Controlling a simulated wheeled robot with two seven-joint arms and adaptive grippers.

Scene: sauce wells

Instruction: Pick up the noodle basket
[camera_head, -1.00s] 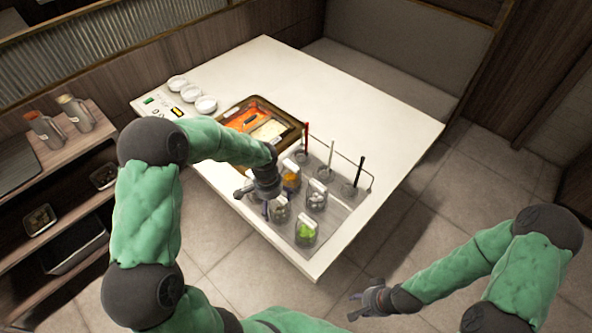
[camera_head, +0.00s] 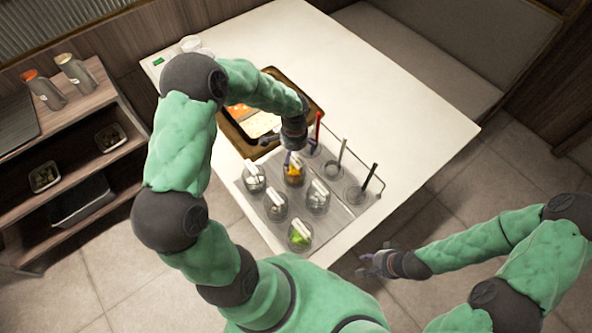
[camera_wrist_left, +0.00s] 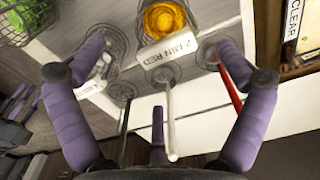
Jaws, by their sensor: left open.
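Several small wire baskets sit in a rack on the white table's front part. The one with orange contents (camera_head: 293,177) also shows in the left wrist view (camera_wrist_left: 163,18), with a white tag reading "2 MIN RED". Another basket holds green contents (camera_head: 299,238), seen at the top left of the left wrist view (camera_wrist_left: 12,22). My left gripper (camera_head: 289,156) is open and empty just behind the orange basket; in the left wrist view its purple fingers (camera_wrist_left: 158,50) are spread either side of the tag. My right gripper (camera_head: 370,262) hangs off the table's front right; its fingers are too small to judge.
Red (camera_head: 317,128), white (camera_head: 340,155) and black-handled (camera_head: 369,178) tools stand in holders along the rack's right side. A wooden tray of food (camera_head: 308,86) lies behind my left gripper. Shelves (camera_head: 18,178) stand at the left. The table's right part is clear.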

